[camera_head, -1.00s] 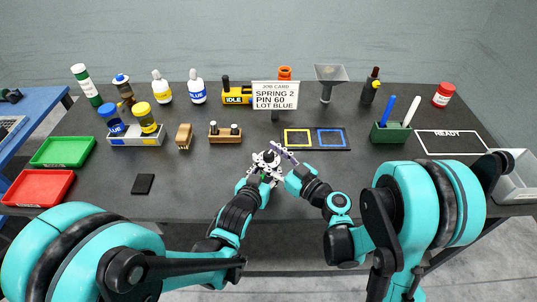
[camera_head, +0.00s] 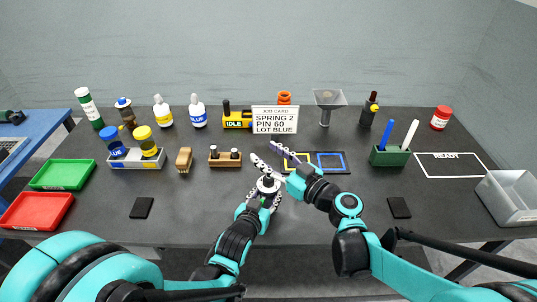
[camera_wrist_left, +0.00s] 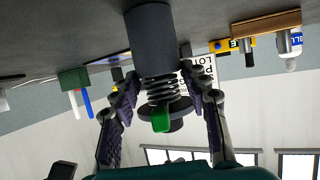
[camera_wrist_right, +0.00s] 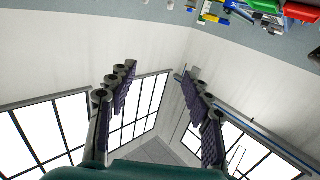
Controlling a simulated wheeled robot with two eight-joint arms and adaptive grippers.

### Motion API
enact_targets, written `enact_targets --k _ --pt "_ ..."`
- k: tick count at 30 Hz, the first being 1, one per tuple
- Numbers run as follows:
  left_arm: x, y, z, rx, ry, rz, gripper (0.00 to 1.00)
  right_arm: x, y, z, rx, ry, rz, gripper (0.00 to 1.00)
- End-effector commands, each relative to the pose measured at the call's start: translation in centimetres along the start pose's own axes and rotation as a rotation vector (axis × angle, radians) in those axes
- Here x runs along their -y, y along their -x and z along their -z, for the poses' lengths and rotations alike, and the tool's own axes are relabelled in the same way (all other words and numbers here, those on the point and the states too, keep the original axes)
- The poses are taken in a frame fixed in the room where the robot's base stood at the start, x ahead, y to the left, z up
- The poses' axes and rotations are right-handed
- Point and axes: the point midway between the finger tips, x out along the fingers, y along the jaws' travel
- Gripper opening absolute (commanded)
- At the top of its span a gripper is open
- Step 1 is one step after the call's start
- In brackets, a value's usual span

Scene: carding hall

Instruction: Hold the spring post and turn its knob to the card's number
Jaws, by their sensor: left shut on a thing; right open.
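The spring post (camera_head: 268,184) stands upright near the table's front middle. In the left wrist view its grey body (camera_wrist_left: 153,42), coil spring (camera_wrist_left: 160,88), round disc and green part (camera_wrist_left: 162,119) show between my left fingers. My left gripper (camera_head: 265,197) is shut on the post; the exact contact is hard to see. My right gripper (camera_head: 269,155) is open and empty, above and right of the post, its fingers spread toward the upper left. It also shows empty in the right wrist view (camera_wrist_right: 158,75). The job card (camera_head: 275,119) reads SPRING 2, PIN 60, LOT BLUE. The knob's setting is unreadable.
Yellow and blue frames (camera_head: 330,162) lie behind my right gripper. A wooden block with pegs (camera_head: 225,159) is left of the post. A green holder (camera_head: 390,157) and a grey bin (camera_head: 510,199) are at right. Black pads (camera_head: 142,208) lie near the front edge.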

Motion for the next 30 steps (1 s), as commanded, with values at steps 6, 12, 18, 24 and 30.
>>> enact_targets --k 6,12,18,24,30 --pt "0.0 0.0 0.0 0.000 0.000 0.000 0.00 0.0 0.0 0.2 0.000 0.000 0.000 0.50" --pt "0.0 0.0 0.0 0.000 0.000 0.000 0.00 -0.1 0.0 0.2 0.000 -0.014 0.002 0.50" --pt "0.0 0.0 0.0 0.000 0.000 0.000 0.00 -0.7 -0.2 -0.2 0.005 -0.231 0.046 0.50" --pt "0.0 0.0 0.0 0.000 0.000 0.000 0.00 -1.7 -0.3 -1.1 0.049 -0.686 0.137 0.50" --pt "0.0 0.0 0.0 0.000 0.000 0.000 0.00 -2.8 0.4 -2.4 0.143 -1.167 0.215 0.50"
